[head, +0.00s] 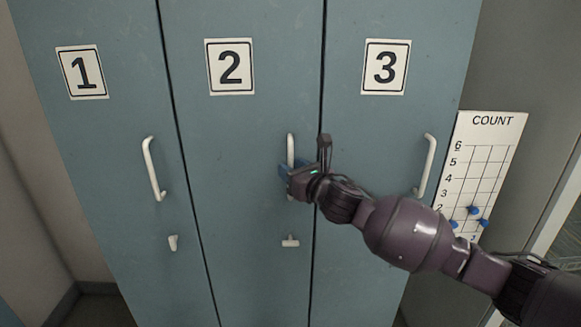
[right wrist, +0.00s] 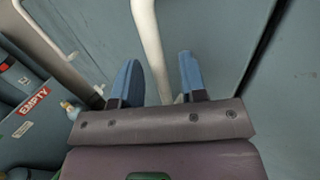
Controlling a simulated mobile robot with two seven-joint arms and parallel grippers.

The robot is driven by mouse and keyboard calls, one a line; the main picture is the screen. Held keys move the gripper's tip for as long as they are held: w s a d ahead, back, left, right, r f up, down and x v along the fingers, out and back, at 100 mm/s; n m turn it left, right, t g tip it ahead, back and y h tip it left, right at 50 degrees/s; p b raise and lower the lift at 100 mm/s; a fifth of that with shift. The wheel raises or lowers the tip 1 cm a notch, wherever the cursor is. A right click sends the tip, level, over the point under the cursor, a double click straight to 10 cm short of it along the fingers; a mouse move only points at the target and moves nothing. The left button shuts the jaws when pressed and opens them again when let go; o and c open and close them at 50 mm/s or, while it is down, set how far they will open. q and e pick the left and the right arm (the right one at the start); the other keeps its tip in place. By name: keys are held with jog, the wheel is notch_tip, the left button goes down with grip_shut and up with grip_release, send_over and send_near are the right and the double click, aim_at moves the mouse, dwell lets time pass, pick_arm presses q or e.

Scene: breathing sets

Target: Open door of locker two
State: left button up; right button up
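Locker two's door (head: 245,140) is blue-grey, carries a "2" label (head: 230,66) and looks shut. Its white vertical handle (head: 291,148) is on the door's right side, and a small white T-shaped latch (head: 290,241) sits below it. My right gripper (head: 289,178) is at the lower part of this handle. In the right wrist view the handle (right wrist: 149,45) passes between the two blue fingers of the right gripper (right wrist: 161,68). The fingers are spread, with visible gaps on both sides of the handle. My left gripper is not in view.
Locker one's door (head: 110,130) is on the left and locker three's door (head: 385,130) on the right, both looking shut. A white COUNT board (head: 488,150) with blue markers hangs at the right. The right wrist view shows an "EMPTY" label (right wrist: 33,101) at the left.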

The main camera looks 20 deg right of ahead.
jog(key=shift+w+a, duration=0.2)
jog(key=shift+w, duration=0.3)
grip_shut()
jog(key=shift+a, duration=0.1)
